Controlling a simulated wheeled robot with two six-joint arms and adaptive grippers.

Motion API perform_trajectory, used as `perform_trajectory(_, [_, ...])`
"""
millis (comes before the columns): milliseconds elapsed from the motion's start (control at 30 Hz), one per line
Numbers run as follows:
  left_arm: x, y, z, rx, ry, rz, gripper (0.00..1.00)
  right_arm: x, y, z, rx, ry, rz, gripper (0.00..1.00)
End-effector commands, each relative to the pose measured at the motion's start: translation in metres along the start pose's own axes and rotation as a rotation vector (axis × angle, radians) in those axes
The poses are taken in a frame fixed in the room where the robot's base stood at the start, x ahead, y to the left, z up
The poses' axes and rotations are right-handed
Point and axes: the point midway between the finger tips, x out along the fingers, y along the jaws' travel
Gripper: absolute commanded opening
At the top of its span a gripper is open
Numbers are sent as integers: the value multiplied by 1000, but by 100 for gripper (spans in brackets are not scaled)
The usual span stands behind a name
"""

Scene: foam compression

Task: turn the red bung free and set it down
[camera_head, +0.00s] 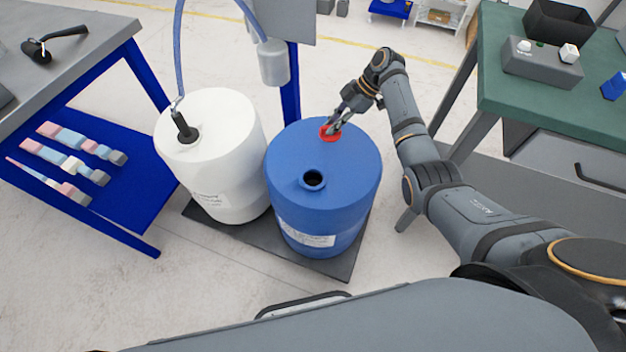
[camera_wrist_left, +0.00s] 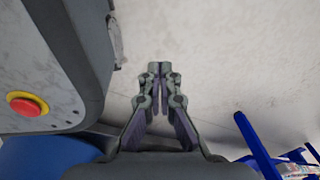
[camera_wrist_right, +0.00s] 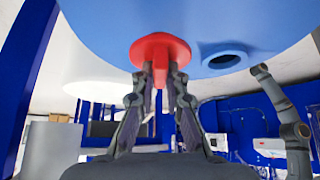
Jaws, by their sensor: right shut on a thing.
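The red bung (camera_head: 326,136) sits at the far side of the blue drum's top (camera_head: 345,165). It also shows in the right wrist view as a red disc (camera_wrist_right: 150,49) with an upright grip. My right gripper (camera_head: 336,124) is shut on that grip, and the disc appears to lie against the drum top. I cannot tell how far it is turned. In the left wrist view my left gripper (camera_wrist_left: 160,68) is shut with its tips together and nothing visible between them. It is away from the drum's top and is not seen in the head view.
An open dark hole (camera_head: 313,180) is in the near part of the drum top. A white drum (camera_head: 225,125) with a black fitting and blue hose stands close left. Both are on a dark mat (camera_head: 330,268). Tables stand left and right; the right one has a green top (camera_head: 535,108).

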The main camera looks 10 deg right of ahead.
Motion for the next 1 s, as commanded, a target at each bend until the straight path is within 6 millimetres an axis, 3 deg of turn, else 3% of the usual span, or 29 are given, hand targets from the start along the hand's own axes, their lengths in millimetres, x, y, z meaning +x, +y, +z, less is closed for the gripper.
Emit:
perform_trajectory(33, [9,0,-11,0,11,0,0,2,5,5,-1,0,3,0])
perform_trajectory(233, [9,1,-26,-1,13,0,0,-5,12,6,0,1,2,0])
perform_trajectory(467, [8,2,-26,-2,12,1,0,-6,12,6,0,1,1,0])
perform_trajectory(767, [25,3,-24,-2,12,1,0,17,11,21,0,1,1,0])
perform_trajectory(1000, [23,3,-25,-2,12,1,0,16,11,20,-1,1,2,0])
